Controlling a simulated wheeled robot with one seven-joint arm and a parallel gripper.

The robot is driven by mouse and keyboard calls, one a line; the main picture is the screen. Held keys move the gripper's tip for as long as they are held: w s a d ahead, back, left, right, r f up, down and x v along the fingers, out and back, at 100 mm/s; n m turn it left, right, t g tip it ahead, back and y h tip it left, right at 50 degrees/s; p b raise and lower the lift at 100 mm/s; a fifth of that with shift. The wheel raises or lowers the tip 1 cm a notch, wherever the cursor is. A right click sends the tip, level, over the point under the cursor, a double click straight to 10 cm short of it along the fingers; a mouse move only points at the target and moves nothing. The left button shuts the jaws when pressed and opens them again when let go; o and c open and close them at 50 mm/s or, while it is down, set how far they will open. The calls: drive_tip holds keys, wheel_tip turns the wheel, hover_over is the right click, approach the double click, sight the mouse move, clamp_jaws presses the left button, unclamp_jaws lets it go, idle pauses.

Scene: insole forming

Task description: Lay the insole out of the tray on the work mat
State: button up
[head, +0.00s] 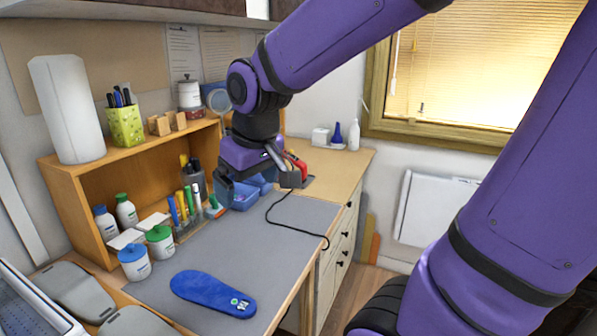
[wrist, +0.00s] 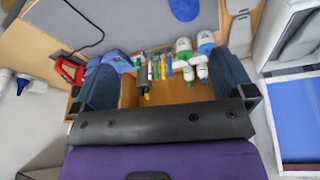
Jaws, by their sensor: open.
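A blue insole (head: 213,293) with a small pale print at one end lies flat on the grey work mat (head: 285,228), near its front edge. Part of it also shows at the top of the wrist view (wrist: 184,9). A blue tray (head: 243,197) stands at the far end of the mat, partly hidden by my gripper (head: 257,184); its contents are not clear. My gripper is open, above and beside the tray, well apart from the insole. In the wrist view, nothing is between its fingers (wrist: 165,88).
A wooden shelf (head: 70,190) stands left of the mat with bottles, markers and two lidded jars (head: 134,262) before it. A red tool (head: 298,166) with a black cable (head: 300,228) lies behind. Grey pads (head: 75,292) are at front left. The mat's middle is clear.

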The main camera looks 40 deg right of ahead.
drive_tip(key=s+d+r+m+t, duration=0.1)
drive_tip(key=s+r, duration=0.4)
drive_tip(key=s, duration=0.6)
drive_tip(key=shift+d+m+t, duration=0.3)
drive_tip(key=shift+d+t, duration=0.1)
drive_tip(key=shift+s+a, duration=0.1)
